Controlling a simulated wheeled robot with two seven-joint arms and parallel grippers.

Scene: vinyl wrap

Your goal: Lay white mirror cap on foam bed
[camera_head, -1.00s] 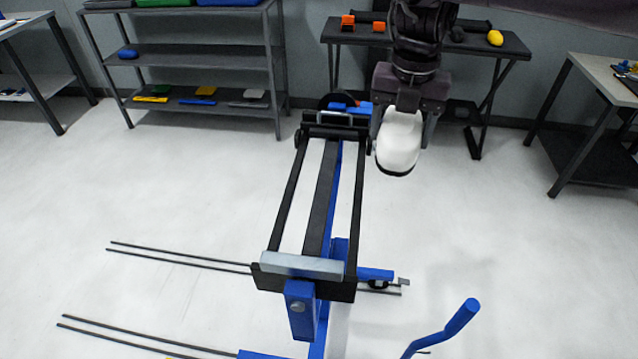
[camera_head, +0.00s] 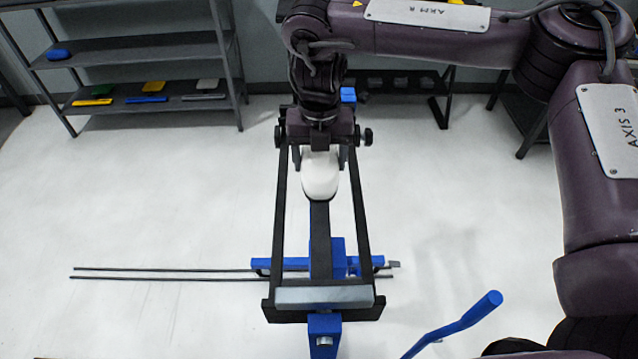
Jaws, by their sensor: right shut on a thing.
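The white mirror cap (camera_head: 320,178) is a rounded white shell with a dark lower edge. My right gripper (camera_head: 321,160) is shut on it, reaching down from the top of the picture. The cap hangs over the far part of a long blue and black stand, in line with its dark middle strip (camera_head: 320,240). I cannot tell whether the cap touches the strip. A pale grey padded bar (camera_head: 323,296) crosses the near end of the stand; I cannot tell which part is the foam bed. My left gripper is not in view.
Black side rails (camera_head: 282,220) run along the stand. A blue handle (camera_head: 460,325) sticks up at the lower right, and thin dark rods (camera_head: 160,273) lie low on the left. A grey shelf (camera_head: 150,55) stands at the back left. The floor between is clear.

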